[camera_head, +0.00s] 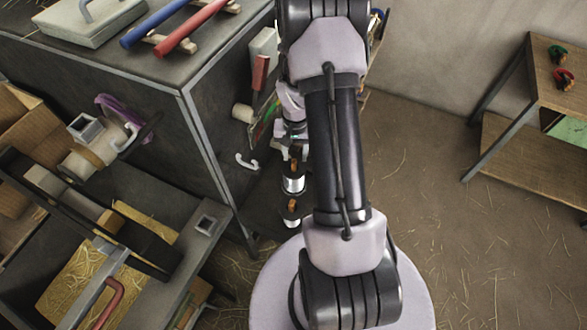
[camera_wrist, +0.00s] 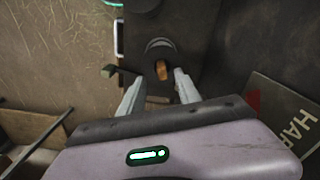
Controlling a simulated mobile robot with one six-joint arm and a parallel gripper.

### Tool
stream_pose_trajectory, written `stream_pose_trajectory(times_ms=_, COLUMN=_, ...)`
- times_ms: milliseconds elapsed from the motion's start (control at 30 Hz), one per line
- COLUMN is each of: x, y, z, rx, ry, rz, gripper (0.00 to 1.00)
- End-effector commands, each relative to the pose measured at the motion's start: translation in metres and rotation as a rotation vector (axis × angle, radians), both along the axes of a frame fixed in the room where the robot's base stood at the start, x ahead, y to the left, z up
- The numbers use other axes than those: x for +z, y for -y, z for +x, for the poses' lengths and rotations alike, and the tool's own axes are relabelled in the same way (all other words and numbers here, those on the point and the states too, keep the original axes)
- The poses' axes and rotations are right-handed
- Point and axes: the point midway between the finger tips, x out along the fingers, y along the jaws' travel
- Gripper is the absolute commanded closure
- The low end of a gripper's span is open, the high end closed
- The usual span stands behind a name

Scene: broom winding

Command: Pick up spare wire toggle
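In the head view two spools of shiny wire sit one beyond the other, each with an orange-brown wooden toggle on top: one spool (camera_head: 293,184) just below my gripper (camera_head: 291,152), the other (camera_head: 291,214) nearer the base. I cannot tell which is the spare. In the wrist view my gripper (camera_wrist: 159,77) is open, with its two pale fingers apart. A wooden toggle (camera_wrist: 162,70) shows between the fingertips, in front of a dark round part. I cannot tell whether either finger touches it. My arm hides part of this area in the head view.
A dark cabinet (camera_head: 120,95) stands close to the left of my gripper, with a white handle (camera_head: 246,161) on its side. A lower bench (camera_head: 160,295) is at bottom left. A wooden table (camera_head: 555,110) stands at right. The straw-strewn floor (camera_head: 430,190) between is clear.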

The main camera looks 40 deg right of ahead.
Motion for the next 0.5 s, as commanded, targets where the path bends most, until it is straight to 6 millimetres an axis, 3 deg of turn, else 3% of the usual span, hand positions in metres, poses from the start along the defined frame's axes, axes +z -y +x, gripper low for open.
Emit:
stream_pose_trajectory(times_ms=233, x=-0.047, y=-0.001, z=0.002, rx=0.0, ry=-0.002, rz=0.001, gripper=0.6)
stream_pose_trajectory(times_ms=467, x=-0.049, y=0.0, z=0.002, rx=0.0, ry=0.0, rz=-0.001, gripper=0.6)
stream_pose_trajectory(times_ms=500, x=-0.048, y=0.0, z=0.002, rx=0.0, ry=0.0, rz=-0.001, gripper=0.68)
